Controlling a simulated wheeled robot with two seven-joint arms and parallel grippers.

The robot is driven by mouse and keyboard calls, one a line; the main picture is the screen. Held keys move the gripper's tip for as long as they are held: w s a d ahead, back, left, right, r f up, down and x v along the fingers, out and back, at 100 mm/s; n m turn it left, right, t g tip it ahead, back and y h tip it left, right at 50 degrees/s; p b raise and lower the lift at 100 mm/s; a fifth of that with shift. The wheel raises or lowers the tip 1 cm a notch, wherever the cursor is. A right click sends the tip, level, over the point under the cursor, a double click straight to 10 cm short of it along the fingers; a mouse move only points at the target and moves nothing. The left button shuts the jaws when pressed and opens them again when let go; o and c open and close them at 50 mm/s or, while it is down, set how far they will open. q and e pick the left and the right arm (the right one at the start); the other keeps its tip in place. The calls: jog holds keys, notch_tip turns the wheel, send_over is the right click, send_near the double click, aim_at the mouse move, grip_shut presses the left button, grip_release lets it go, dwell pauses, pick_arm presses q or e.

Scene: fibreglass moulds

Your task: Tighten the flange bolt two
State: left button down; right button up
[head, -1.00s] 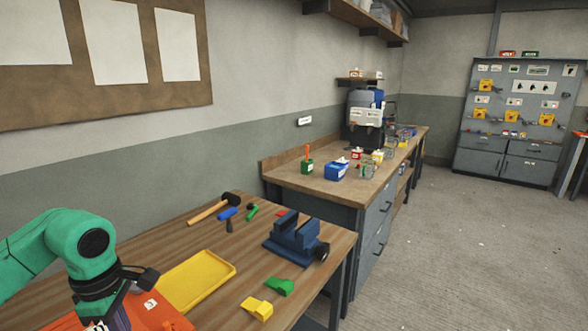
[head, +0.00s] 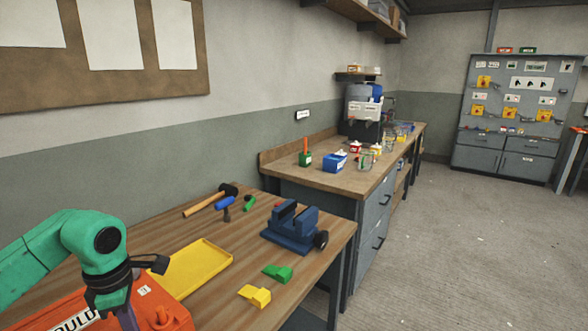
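My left gripper (head: 130,290) is at the lower left, pointing down over an orange mould (head: 170,318) with a white label. A dark purple-grey piece shows below the gripper, and I cannot tell if it is held or part of the gripper. The fingertips are not clear. An orange knob-like stub (head: 161,315) stands on the mould to the right of the gripper; I cannot tell if it is a flange bolt. No numbered bolt can be made out. My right gripper is not in view.
A yellow tray (head: 228,262) lies beside the mould. A blue vise (head: 292,232), green wedge (head: 278,272), yellow wedge (head: 255,296) and hammer (head: 210,202) lie on the wooden bench (head: 215,308). A second bench (head: 335,190) stands behind. Floor at right is clear.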

pick_arm(q)
jog(key=shift+s+a, duration=0.2)
jog(key=shift+a, duration=0.05)
dwell(0.5)
jog(key=shift+s+d, duration=0.1)
jog(key=shift+s, duration=0.05)
jog(key=shift+s+d+p, duration=0.2)
jog(key=shift+s+p, duration=0.1)
jog(key=shift+s, duration=0.15)
jog(key=shift+w+d+p, duration=0.1)
jog(key=shift+d+p, duration=0.2)
notch_tip(320, 180, up, 6)
jog(key=p, duration=0.5)
jog(key=shift+d+f, duration=0.1)
